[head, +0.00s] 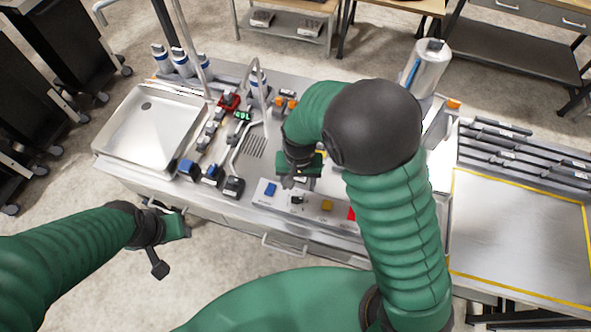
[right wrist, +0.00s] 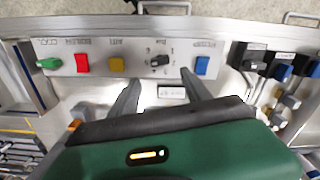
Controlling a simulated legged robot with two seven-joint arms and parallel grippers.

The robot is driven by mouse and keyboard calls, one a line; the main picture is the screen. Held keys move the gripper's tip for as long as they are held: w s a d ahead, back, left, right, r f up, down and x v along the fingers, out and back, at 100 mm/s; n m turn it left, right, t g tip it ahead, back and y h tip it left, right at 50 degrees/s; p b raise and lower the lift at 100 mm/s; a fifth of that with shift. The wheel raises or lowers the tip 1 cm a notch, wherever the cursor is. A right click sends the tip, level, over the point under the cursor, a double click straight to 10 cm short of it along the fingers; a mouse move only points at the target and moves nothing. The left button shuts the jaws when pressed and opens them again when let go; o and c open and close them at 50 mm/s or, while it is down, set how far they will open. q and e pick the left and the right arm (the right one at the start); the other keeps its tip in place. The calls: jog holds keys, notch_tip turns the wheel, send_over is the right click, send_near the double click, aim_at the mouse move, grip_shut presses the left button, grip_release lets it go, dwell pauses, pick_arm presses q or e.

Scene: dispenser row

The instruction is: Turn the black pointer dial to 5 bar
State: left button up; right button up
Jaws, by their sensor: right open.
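The black pointer dial (right wrist: 159,60) sits on a pale control panel (right wrist: 138,68), between a yellow button and a blue one. It also shows small in the head view (head: 297,199). Its pointer lies roughly sideways; the scale marks are too small to read. My right gripper (right wrist: 161,79) is open and empty, its two fingers apart on either side of the dial, tips short of it in the picture. In the head view my right gripper (head: 290,181) is just behind the dial. My left gripper (head: 186,226) hangs off the bench's front edge; its jaws are unclear.
On the panel are a green knob (right wrist: 49,63), a red button (right wrist: 83,64), a yellow button (right wrist: 117,64) and a blue button (right wrist: 202,65). A small label plate (right wrist: 171,92) lies near the fingers. A sink (head: 150,128) and several black-and-blue fittings stand left.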

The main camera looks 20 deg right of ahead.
notch_tip(320, 180, up, 11)
jog(key=s+a, duration=0.2)
jog(key=a, duration=0.1)
jog(key=s+d+f+n+t+b, duration=0.1)
jog(key=s+d+f+b, duration=0.1)
jog(key=d+f+b, duration=0.1)
jog(key=s+d+f+n+b, duration=0.1)
jog(key=s+d+f+b, duration=0.2)
jog(key=f, duration=0.2)
jog(key=s+d+f+n+t+b, duration=0.1)
jog(key=s+d+f+b, duration=0.2)
jog(key=f, duration=0.1)
jog(key=shift+f+n+t, duration=0.1)
jog(key=shift+n+t, duration=0.2)
jog(key=shift+n, duration=0.1)
pick_arm(q)
notch_tip(320, 180, down, 8)
jog(key=s, duration=0.1)
jog(key=shift+s+a+f, duration=0.15)
jog(key=shift+s+a, duration=0.15)
jog(key=shift+s, duration=0.05)
pick_arm(e)
jog(key=shift+d, duration=0.3)
